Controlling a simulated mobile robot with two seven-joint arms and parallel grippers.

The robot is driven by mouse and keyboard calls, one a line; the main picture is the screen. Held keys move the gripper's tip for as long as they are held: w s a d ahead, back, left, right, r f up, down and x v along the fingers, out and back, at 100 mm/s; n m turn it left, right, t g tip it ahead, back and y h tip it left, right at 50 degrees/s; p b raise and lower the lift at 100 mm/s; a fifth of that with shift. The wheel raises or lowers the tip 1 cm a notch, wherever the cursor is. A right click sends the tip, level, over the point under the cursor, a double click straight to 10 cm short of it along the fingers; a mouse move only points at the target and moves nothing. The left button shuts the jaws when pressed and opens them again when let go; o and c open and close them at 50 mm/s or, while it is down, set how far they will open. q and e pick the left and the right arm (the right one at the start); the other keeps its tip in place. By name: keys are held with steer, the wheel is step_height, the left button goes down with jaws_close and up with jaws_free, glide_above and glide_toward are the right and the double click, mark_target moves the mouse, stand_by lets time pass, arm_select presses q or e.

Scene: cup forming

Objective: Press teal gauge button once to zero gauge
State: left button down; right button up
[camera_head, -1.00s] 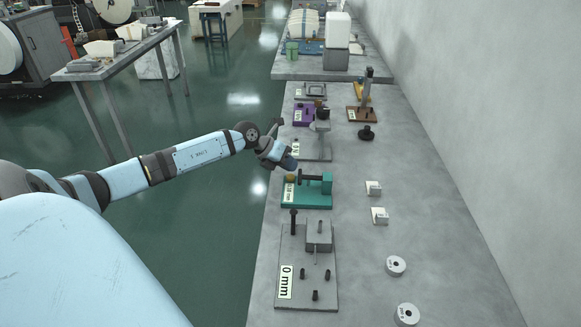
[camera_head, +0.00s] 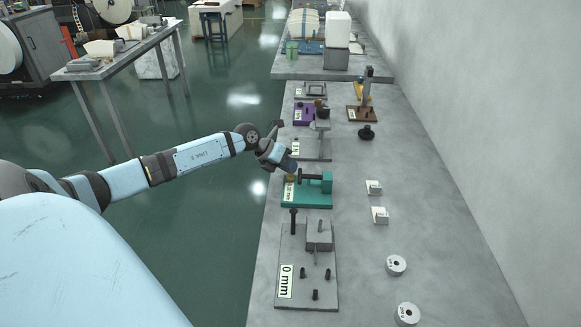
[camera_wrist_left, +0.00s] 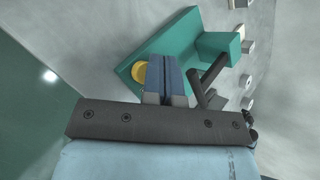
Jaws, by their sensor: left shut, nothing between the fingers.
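The teal gauge (camera_head: 318,201) sits on the long bench at its left edge, with a teal block and a dark horizontal rod on its base. A round yellow button (camera_head: 290,178) is at the gauge's back left corner, partly behind my fingers. My left gripper (camera_head: 292,168) is shut and empty, its tips over or beside this button. In the left wrist view the closed blue-grey fingers (camera_wrist_left: 165,78) overlap the right side of the yellow button (camera_wrist_left: 142,72) on the teal base (camera_wrist_left: 185,35). I cannot tell whether they touch it. My right gripper is not in view.
A grey fixture (camera_head: 308,285) labelled "0 mm" stands in front of the gauge. Two small pale brackets (camera_head: 374,188) and two grey rings (camera_head: 396,265) lie to the right. A purple fixture (camera_head: 302,115) and a brown stand (camera_head: 362,114) are farther back. The bench's right side is mostly clear.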

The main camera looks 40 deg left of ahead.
arm_select(q)
steer(key=shift+f, duration=0.5)
steer(key=shift+r, duration=0.1)
stand_by(0.5)
steer(key=shift+r+p, duration=0.6)
steer(key=shift+r, duration=0.25)
steer(key=shift+r, duration=0.1)
step_height(320, 180, up, 5)
steer(key=p, duration=0.4)
stand_by(0.5)
